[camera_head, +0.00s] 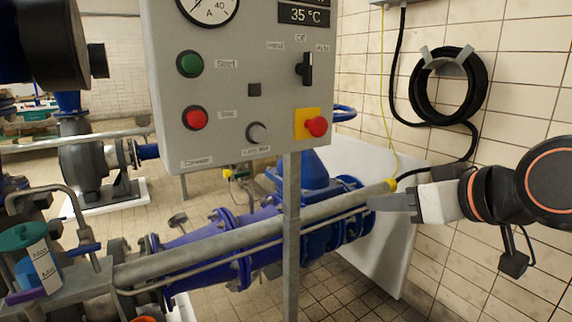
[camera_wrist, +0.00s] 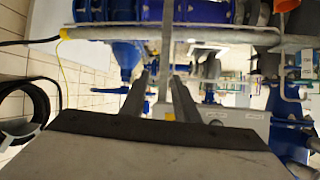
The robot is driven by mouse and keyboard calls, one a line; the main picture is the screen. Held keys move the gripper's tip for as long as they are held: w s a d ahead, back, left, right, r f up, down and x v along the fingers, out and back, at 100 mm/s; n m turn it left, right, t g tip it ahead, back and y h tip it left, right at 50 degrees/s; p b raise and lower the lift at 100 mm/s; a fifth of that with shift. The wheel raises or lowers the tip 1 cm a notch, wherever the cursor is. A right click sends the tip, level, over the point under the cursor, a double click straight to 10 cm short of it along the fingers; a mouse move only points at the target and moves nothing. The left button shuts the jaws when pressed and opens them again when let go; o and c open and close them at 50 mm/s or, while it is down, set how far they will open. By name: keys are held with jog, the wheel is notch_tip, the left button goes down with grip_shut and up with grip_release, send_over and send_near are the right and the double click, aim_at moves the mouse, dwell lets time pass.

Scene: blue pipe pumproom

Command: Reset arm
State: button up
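My gripper (camera_head: 372,202) shows from the side at the right of the head view, with its fingers pointing left. It is in front of the white-tiled wall, to the right of the control box and its post. In the wrist view my gripper (camera_wrist: 159,76) shows two dark fingers with a clear gap between them. It is open, and nothing is held between the fingers. From the head view alone the finger gap cannot be made out.
A grey control box (camera_head: 240,80) with buttons stands on a post (camera_head: 291,240). A black coiled hose (camera_head: 416,92) hangs on the wall. A teal-lidded container (camera_head: 22,237) stands lower left.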

jog(key=s+d+f+m+g+h, duration=0.1)
jog(key=s+d+f+g, duration=0.1)
jog(key=f, duration=0.6)
jog(key=s+d+f+m+g+h, duration=0.1)
jog(key=s+d+f+g+h, duration=0.1)
jog(key=d+f, duration=0.3)
jog(key=s+d+f+m+g+h, duration=0.2)
jog(key=s+d+f, duration=0.1)
jog(key=f, duration=0.8)
jog(key=shift+s+d+f+g, duration=0.15)
jog(key=shift+d+f+g, duration=0.15)
jog(key=shift+f, duration=0.1)
